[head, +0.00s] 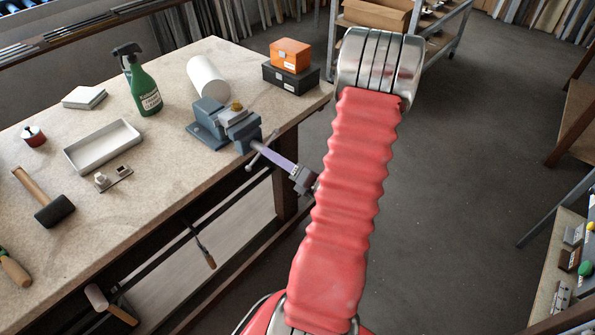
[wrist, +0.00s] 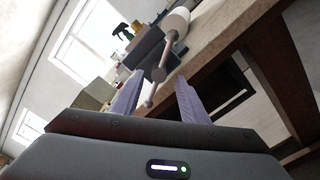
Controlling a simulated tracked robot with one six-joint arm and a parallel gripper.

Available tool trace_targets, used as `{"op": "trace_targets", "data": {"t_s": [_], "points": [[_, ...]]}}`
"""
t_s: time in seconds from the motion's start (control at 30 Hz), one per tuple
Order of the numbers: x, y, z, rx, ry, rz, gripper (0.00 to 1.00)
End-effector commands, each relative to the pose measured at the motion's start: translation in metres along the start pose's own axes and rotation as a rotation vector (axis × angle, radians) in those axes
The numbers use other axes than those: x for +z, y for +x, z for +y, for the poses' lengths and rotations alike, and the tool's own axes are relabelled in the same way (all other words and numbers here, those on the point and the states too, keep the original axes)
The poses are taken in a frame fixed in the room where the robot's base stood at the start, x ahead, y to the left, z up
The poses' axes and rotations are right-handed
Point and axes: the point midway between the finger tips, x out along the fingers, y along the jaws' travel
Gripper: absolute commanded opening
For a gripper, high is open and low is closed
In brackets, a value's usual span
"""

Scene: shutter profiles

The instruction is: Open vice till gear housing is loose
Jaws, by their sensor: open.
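The blue-grey vice (head: 208,132) is at the right front edge of the workbench, and it also shows in the wrist view (wrist: 148,46). A small brass-coloured piece, apparently the gear housing (head: 237,106), sits at its jaws; whether they grip it cannot be told. The vice's metal handle bar (wrist: 161,75) hangs at a slant off the bench's front edge. My gripper (head: 260,147) reaches the handle from the right, its purple fingers open. In the wrist view the bar lies between the two fingers (wrist: 158,88), with no visible contact. The gear housing is not discernible there.
On the workbench (head: 150,175) stand a green spray bottle (head: 143,85), a white roll (head: 207,78), orange (head: 290,55) and black boxes, a white tray (head: 103,147) and a mallet (head: 45,200). A wooden bench leg (head: 285,190) is below the vice.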

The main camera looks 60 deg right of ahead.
Motion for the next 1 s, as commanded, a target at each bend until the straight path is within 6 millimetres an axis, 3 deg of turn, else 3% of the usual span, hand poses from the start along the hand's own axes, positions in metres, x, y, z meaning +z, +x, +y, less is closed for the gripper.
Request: {"op": "trace_targets", "data": {"t_s": [0.6,1.0], "points": [[0.001,-0.07,-0.002,-0.003,0.0,-0.003,0.4],[0.0,-0.081,-0.001,-0.001,-0.001,0.0,0.4]]}}
